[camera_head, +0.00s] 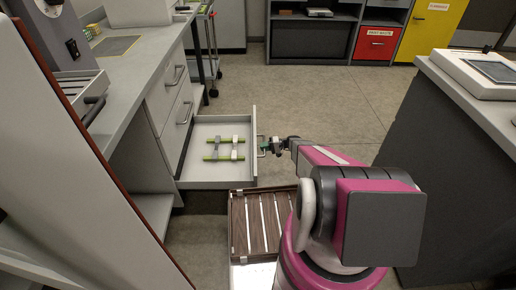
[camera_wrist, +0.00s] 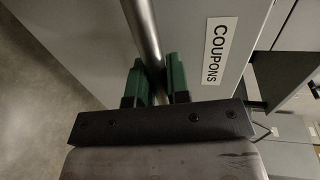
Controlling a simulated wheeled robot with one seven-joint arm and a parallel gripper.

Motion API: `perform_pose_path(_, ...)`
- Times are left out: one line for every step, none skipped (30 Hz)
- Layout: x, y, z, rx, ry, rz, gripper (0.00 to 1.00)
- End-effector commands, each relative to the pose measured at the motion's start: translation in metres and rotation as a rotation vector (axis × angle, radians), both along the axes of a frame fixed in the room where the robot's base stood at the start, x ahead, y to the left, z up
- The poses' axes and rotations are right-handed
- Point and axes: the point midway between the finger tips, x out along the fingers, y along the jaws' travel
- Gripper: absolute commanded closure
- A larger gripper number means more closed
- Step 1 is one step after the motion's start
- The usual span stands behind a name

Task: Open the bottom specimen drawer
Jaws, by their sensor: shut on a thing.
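The bottom specimen drawer (camera_head: 218,185) stands pulled out from the cabinet, below two closed drawer fronts. Inside lie green strips (camera_head: 224,156) with pale grey pieces across them. Its front carries a metal bar handle (camera_wrist: 143,30) and a white label reading COUPONS (camera_wrist: 219,51). My gripper (camera_head: 266,146) is at the handle on the drawer's outer face. In the wrist view its green fingers (camera_wrist: 158,80) sit on either side of the bar, shut on it. The drawer front partly hides the handle in the head view.
The closed drawers (camera_head: 178,118) sit under the left counter (camera_head: 150,58). A slatted wooden tray (camera_head: 240,232) is in front of my arm, near the open drawer. A dark counter (camera_head: 450,165) stands at right. The floor (camera_head: 320,105) beyond the drawer is clear.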

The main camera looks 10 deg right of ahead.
Motion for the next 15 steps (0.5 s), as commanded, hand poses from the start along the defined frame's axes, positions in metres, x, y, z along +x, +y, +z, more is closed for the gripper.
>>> perform_pose_path(0.0018, -0.0032, -0.0005, -0.001, -0.001, -0.004, 1.0)
perform_pose_path(0.0017, -0.0041, -0.0005, -0.001, -0.001, -0.004, 1.0)
perform_pose_path(0.0016, -0.005, -0.0005, -0.001, -0.002, -0.004, 1.0)
perform_pose_path(0.0016, -0.0054, -0.0004, -0.001, -0.002, -0.004, 1.0)
perform_pose_path(0.0017, -0.0058, -0.0005, -0.001, -0.002, -0.004, 1.0)
perform_pose_path(0.0016, -0.0058, -0.0005, -0.001, -0.002, -0.004, 1.0)
perform_pose_path(0.0016, -0.0058, -0.0005, -0.001, -0.002, -0.004, 1.0)
perform_pose_path(0.0017, -0.0059, -0.0005, -0.001, -0.002, -0.004, 1.0)
perform_pose_path(0.0017, -0.0058, -0.0005, -0.001, -0.002, -0.004, 1.0)
perform_pose_path(0.0018, -0.0058, -0.0005, -0.001, -0.002, -0.004, 1.0)
perform_pose_path(0.0018, -0.0057, -0.0005, -0.001, -0.002, -0.004, 1.0)
perform_pose_path(0.0019, -0.0057, -0.0005, -0.001, -0.002, -0.004, 1.0)
perform_pose_path(0.0019, -0.0056, -0.0005, -0.001, -0.002, -0.004, 1.0)
perform_pose_path(0.0019, -0.0056, -0.0005, -0.001, -0.002, -0.004, 1.0)
perform_pose_path(0.002, -0.0055, -0.0005, -0.001, -0.002, -0.004, 0.7)
